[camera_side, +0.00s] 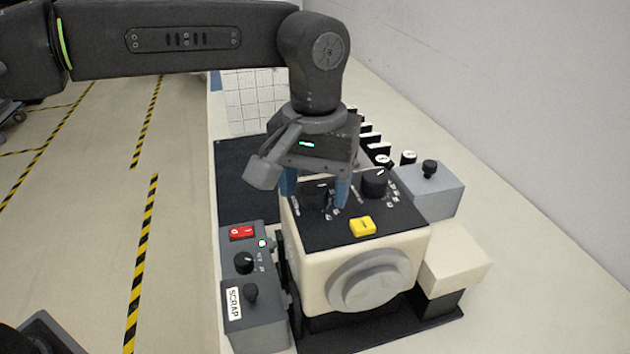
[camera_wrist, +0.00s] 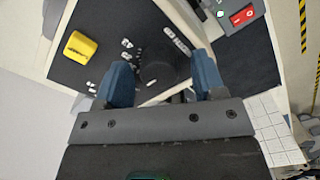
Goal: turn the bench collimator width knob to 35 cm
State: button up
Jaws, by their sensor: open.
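The bench collimator is a cream box (camera_side: 320,262) with a black top panel (camera_side: 300,232) and a large round grey front. Two black knobs stand on its panel: a left knob (camera_side: 327,200) and a right knob (camera_side: 375,183). Their labels are too small to read, so I cannot tell which sets the width or its value. My gripper (camera_side: 316,199) points down over the left knob, its blue fingers open on either side of it. In the wrist view a dark knob (camera_wrist: 158,74) lies between the fingers (camera_wrist: 163,80); contact is not visible.
A yellow button (camera_side: 362,226) is on the panel's front part, also in the wrist view (camera_wrist: 80,46). Left are a red switch (camera_side: 242,233), a small knob (camera_side: 244,262) and a SCRAP box (camera_side: 254,318). A grey box with a black knob (camera_side: 430,168) stands right.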

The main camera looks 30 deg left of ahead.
jog(key=c, duration=0.9)
jog(key=shift+m, duration=0.4)
jog(key=m, duration=0.4)
jog(key=shift+m, duration=0.3)
jog(key=m, duration=0.4)
jog(key=shift+d, duration=0.1)
jog(key=shift+m, duration=0.3)
jog(key=o, duration=0.9)
